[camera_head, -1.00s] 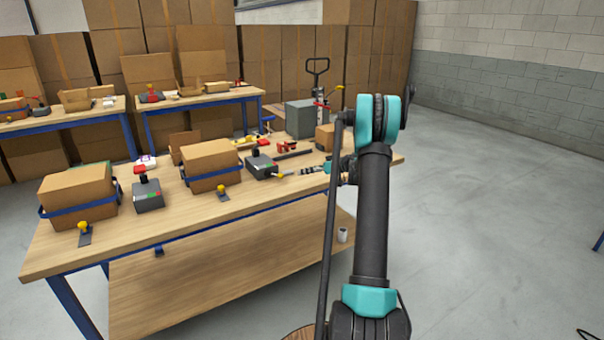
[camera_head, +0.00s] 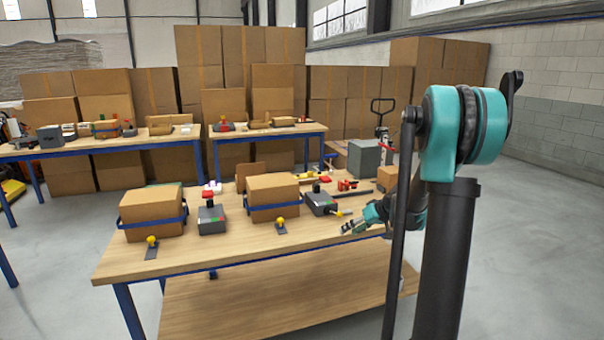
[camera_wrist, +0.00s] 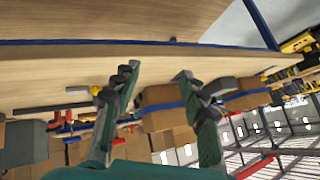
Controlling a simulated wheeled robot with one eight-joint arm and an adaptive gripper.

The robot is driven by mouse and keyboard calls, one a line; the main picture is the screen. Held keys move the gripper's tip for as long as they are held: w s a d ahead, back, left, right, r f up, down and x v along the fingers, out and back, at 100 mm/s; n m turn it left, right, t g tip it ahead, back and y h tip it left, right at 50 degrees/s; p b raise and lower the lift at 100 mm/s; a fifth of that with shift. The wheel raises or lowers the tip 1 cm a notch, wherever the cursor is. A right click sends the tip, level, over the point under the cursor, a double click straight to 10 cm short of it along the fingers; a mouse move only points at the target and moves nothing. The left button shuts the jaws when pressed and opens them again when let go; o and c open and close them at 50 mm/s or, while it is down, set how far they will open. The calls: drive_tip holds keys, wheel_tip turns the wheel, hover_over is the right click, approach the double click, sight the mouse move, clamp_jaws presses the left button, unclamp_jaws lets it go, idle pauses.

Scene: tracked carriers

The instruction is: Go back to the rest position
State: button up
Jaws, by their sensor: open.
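My gripper (camera_head: 354,226) is at the front right edge of the near workbench (camera_head: 190,252) in the head view, with my teal and black arm at the right. In the wrist view my gripper (camera_wrist: 157,78) shows two spread fingers with nothing between them. It is open and empty. The wrist picture is tilted, with the bench along its upper part. A grey device (camera_head: 320,203) with a yellow-tipped handle is just left of my gripper; I cannot tell the exact gap.
Two strapped cardboard boxes (camera_head: 152,212) (camera_head: 273,197), a grey device with a red top (camera_head: 211,215) and yellow-knobbed pieces (camera_head: 151,246) stand on the bench. A grey case (camera_head: 363,158) is behind. Open floor (camera_head: 540,225) lies at right.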

drive_tip(key=s+f+m+h, duration=0.2)
drive_tip(key=s+f+h, duration=0.1)
drive_tip(key=s, duration=1.3)
drive_tip(key=s+f+m+g+h, duration=0.1)
drive_tip(key=s+f+m+h, duration=0.1)
drive_tip(key=s, duration=1.5)
drive_tip(key=shift+d+f+h, duration=0.45)
drive_tip(key=shift+f+h, duration=0.35)
